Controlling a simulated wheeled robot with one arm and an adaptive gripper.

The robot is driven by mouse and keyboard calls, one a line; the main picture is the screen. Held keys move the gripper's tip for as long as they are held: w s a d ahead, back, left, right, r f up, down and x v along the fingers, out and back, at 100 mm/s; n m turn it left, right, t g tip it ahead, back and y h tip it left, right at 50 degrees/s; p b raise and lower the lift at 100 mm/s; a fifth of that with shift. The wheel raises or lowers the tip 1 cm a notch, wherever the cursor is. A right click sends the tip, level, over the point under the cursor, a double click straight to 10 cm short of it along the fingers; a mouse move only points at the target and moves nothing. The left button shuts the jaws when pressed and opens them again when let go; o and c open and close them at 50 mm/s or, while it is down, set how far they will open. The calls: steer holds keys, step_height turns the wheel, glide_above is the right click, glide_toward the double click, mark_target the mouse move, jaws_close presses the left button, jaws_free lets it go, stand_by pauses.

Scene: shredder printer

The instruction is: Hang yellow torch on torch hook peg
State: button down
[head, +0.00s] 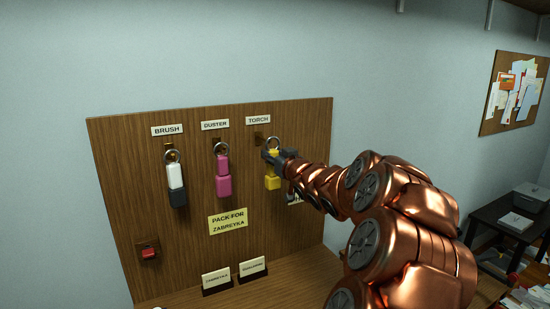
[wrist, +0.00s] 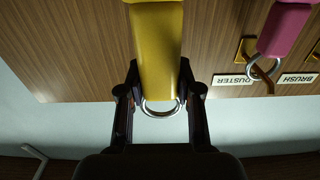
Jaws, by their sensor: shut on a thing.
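The yellow torch (head: 272,182) hangs ring-up in front of the wooden board, below and right of the TORCH label (head: 258,119). My gripper (head: 275,156) is shut on its upper part, just under its metal ring (head: 273,142). In the wrist view, which is upside down, the fingers of my gripper (wrist: 160,82) grip both sides of the torch (wrist: 157,45), with the ring (wrist: 161,107) between them. The torch hook peg (head: 258,138) shows partly, just left of the ring. I cannot tell whether the ring touches it; the wrist view does not show the peg.
A white and dark brush (head: 175,184) and a pink duster (head: 223,178) hang by rings to the left. A red switch (head: 148,253) is low on the board (head: 120,180). Card stands (head: 217,279) are on the counter below. Open air lies above the board.

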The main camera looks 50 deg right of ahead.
steer(key=shift+f+x, duration=0.2)
steer(key=shift+x, duration=1.1)
steer(key=shift+f+x, duration=0.25)
steer(key=shift+x, duration=1.1)
steer(key=shift+f, duration=0.1)
steer(key=c, duration=0.7)
jaws_free()
steer(key=v, duration=1.2)
